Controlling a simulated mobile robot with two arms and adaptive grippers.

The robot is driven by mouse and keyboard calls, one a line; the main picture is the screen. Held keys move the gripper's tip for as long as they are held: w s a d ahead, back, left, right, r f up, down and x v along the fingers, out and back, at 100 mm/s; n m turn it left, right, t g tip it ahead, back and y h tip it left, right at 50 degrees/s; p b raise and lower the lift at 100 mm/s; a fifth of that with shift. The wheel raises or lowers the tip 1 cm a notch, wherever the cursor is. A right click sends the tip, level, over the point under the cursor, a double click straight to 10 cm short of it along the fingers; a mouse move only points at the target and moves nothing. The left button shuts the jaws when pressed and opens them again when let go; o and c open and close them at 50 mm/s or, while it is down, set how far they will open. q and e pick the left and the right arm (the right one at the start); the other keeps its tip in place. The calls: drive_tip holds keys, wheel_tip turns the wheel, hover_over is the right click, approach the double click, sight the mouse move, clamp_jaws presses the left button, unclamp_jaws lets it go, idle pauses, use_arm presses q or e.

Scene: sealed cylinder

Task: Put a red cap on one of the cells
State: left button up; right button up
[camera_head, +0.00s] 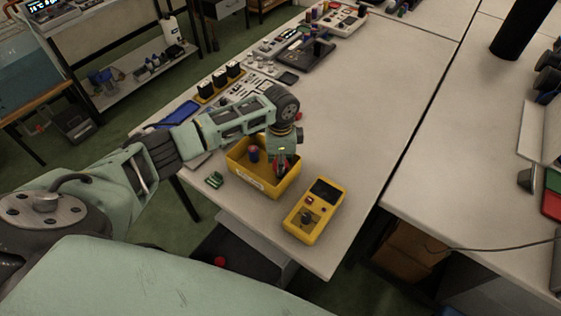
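My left gripper (282,166) points down into the right half of a yellow bin (262,183). A small red piece (281,160) shows at its fingers; I cannot tell whether it is a cap or whether the fingers grip it. A dark cylindrical cell (254,154) with a reddish top stands in the bin, left of the gripper and apart from it. A small red object (298,116) lies on the table behind the wrist, partly hidden. Another round red object (220,262) is low down, below the table edge. My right gripper is not in view.
A yellow meter (314,212) lies right of the bin. A small green part (214,180) lies left of it, near the table edge. Several black-topped items (219,79) and devices crowd the back. The table (370,130) is clear to the right.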

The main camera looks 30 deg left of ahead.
use_arm(q)
drive_tip(key=o, duration=0.9)
drive_tip(key=shift+o, duration=0.7)
drive_tip(key=o, duration=0.3)
drive_tip(key=shift+o, duration=0.2)
drive_tip(key=shift+r, duration=0.1)
drive_tip(key=shift+r+p, duration=3.5)
drive_tip(key=shift+p, duration=0.3)
drive_tip(key=shift+f, duration=0.1)
